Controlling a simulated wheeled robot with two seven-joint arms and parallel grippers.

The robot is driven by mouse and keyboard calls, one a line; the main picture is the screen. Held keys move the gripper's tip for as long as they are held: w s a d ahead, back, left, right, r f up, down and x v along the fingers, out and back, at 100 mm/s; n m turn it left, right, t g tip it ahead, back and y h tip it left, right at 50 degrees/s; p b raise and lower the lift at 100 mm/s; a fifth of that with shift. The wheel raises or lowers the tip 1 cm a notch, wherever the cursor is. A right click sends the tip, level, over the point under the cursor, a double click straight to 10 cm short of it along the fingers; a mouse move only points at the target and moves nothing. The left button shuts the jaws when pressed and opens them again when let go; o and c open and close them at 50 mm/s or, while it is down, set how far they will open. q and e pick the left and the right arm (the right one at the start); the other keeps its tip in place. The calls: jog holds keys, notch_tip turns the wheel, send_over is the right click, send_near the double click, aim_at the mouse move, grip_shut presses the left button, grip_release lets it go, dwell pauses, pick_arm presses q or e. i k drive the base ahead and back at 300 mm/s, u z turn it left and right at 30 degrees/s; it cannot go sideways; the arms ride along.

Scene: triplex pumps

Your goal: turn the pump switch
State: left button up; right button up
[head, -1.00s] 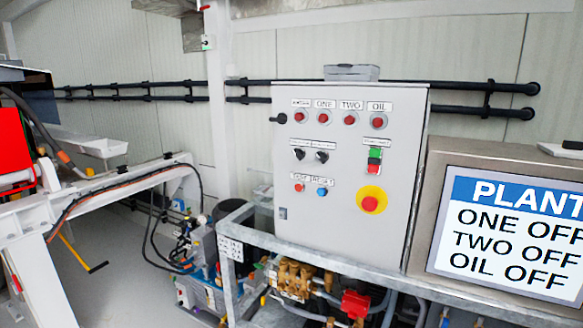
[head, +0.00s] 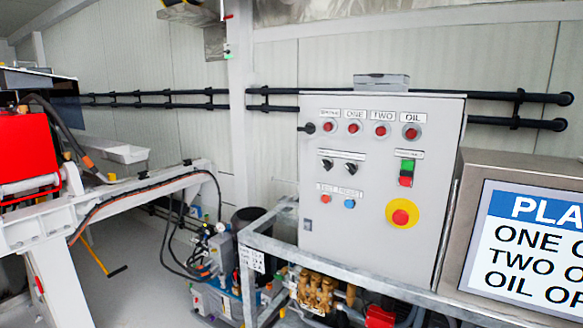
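The grey control box (head: 375,240) stands upright on a metal frame at centre right. Across its middle are two black rotary switches, a left one (head: 327,164) and a right one (head: 351,168); their labels are too small to read. Red lamps labelled ONE (head: 354,127), TWO (head: 381,130) and OIL (head: 410,133) run along the top. A green and red button pair (head: 406,172) and a red emergency stop on yellow (head: 401,216) are at right. Neither of my grippers is in view.
A screen (head: 530,245) at right reads PLANT-like text, cut off by the edge. The metal frame (head: 340,272) carries brass pump parts (head: 316,291) below the box. A white beam structure (head: 120,205) with a red part (head: 27,148) stands left. Grey floor (head: 125,255) shows between.

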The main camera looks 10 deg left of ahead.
aim_at(327, 164)
jog(key=z, duration=1.85)
jog(key=k, duration=0.4)
jog(key=u, duration=0.4)
